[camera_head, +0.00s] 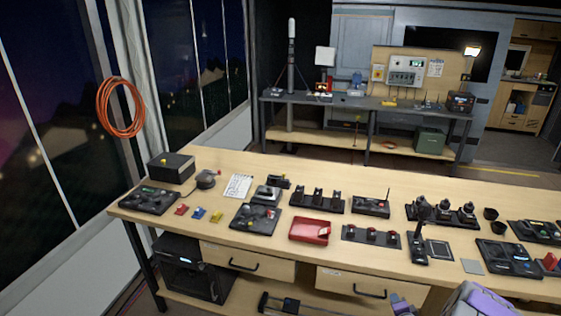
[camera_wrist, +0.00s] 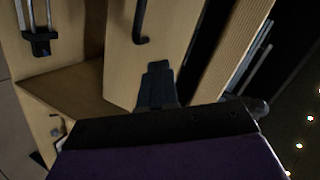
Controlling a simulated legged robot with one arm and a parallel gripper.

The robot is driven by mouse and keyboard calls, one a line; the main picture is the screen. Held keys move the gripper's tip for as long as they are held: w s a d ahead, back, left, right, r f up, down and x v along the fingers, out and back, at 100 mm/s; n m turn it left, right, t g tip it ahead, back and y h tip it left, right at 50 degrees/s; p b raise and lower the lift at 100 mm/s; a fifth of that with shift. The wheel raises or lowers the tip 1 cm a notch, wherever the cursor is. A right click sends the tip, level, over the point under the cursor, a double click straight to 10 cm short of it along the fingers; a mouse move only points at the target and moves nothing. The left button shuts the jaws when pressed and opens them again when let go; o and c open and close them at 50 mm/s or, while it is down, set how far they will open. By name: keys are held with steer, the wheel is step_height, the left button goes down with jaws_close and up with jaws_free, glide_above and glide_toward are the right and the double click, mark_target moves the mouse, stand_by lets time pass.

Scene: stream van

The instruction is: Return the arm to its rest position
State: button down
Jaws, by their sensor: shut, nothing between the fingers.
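My arm shows at the bottom right of the head view as a grey and purple link (camera_head: 480,303), low in front of the workbench (camera_head: 300,185). My gripper (camera_wrist: 159,68) shows in the wrist view as dark fingers close together, shut and empty. It points toward the wooden drawer fronts under the bench top, and a dark drawer handle (camera_wrist: 141,22) is beyond it. The fingers seem apart from the wood, but the exact gap cannot be told.
The bench top holds a red tray (camera_head: 310,231), a black box (camera_head: 171,167) and several control panels. Two drawers, including the left one (camera_head: 247,263), are below. A second bench (camera_head: 365,107) stands behind. An orange cable coil (camera_head: 121,107) hangs at the left.

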steer(key=a+r+n+g+y, duration=0.1)
steer(key=a+r+n+g, duration=0.5)
steer(key=r, duration=0.5)
steer(key=s+a+r+n+g, duration=0.1)
steer(key=s+a+r+n, duration=0.1)
steer(key=s+a+r, duration=0.6)
steer(key=s+a+r+n+g, duration=0.2)
steer(key=s+a+r, duration=0.2)
steer(key=s, duration=0.8)
steer(key=s+a+r+n+g, duration=0.2)
steer(key=s+a+r, duration=0.3)
steer(key=s, duration=0.6)
steer(key=s+a+r+n+g, duration=0.2)
steer(key=s+a+r+g, duration=0.2)
steer(key=s, duration=0.8)
step_height(320, 180, up, 3)
steer(key=shift+s+a+f+n+y, duration=0.1)
steer(key=shift+s+a+n+y, duration=0.05)
steer(key=shift+s+n+y, duration=0.2)
